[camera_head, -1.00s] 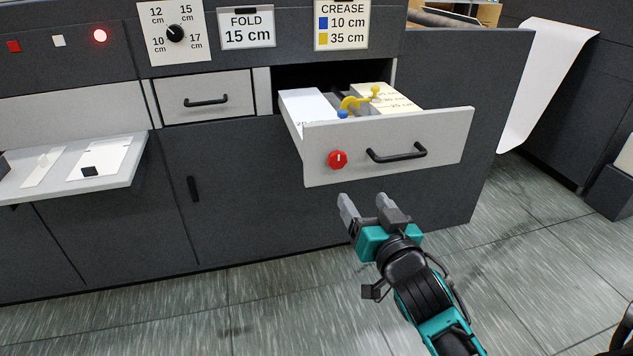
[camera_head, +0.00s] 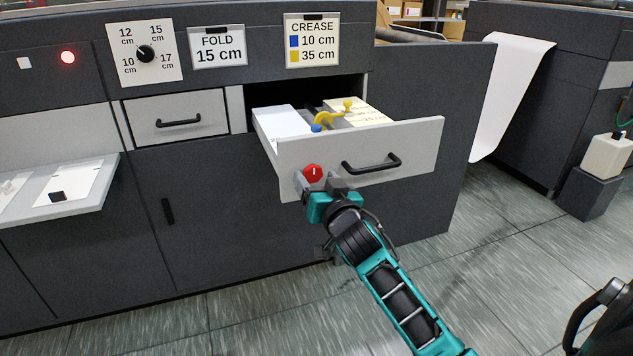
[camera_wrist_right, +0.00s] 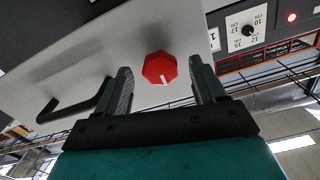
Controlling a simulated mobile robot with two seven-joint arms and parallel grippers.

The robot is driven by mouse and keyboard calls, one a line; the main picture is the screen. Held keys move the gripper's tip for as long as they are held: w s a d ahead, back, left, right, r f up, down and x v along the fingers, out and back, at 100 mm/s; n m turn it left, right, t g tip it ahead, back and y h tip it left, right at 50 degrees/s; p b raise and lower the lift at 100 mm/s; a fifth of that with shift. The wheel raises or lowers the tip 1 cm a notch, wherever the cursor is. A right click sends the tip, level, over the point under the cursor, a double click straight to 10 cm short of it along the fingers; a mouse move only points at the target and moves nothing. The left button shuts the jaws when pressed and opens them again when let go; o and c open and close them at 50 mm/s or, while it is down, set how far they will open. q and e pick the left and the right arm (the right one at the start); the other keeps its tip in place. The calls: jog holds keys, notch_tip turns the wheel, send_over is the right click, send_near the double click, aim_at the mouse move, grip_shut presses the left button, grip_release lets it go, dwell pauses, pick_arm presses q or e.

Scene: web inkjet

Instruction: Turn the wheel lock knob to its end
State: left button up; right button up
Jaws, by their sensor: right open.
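The red wheel lock knob (camera_head: 313,173) is on the front of the open drawer (camera_head: 418,146), to the left of its black handle. It has a white pointer line. My right gripper (camera_head: 319,182) is at the knob, just in front of the drawer face. In the right wrist view the knob (camera_wrist_right: 160,68) shows between the tips of the two open fingers of my right gripper (camera_wrist_right: 163,85), with gaps on both sides. I cannot tell from these views how deep the fingers reach around it.
The drawer holds yellow and blue parts (camera_head: 328,120) and pale scale blocks. A closed drawer (camera_head: 177,116) and a dial plate (camera_head: 145,53) are to the left. A black drawer handle (camera_head: 371,164) sticks out close by the gripper. The floor in front is clear.

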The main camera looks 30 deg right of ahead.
jog(key=shift+w+d, duration=0.1)
jog(key=shift+w, duration=0.3)
jog(key=c, duration=1.1)
jog(key=shift+o, duration=0.2)
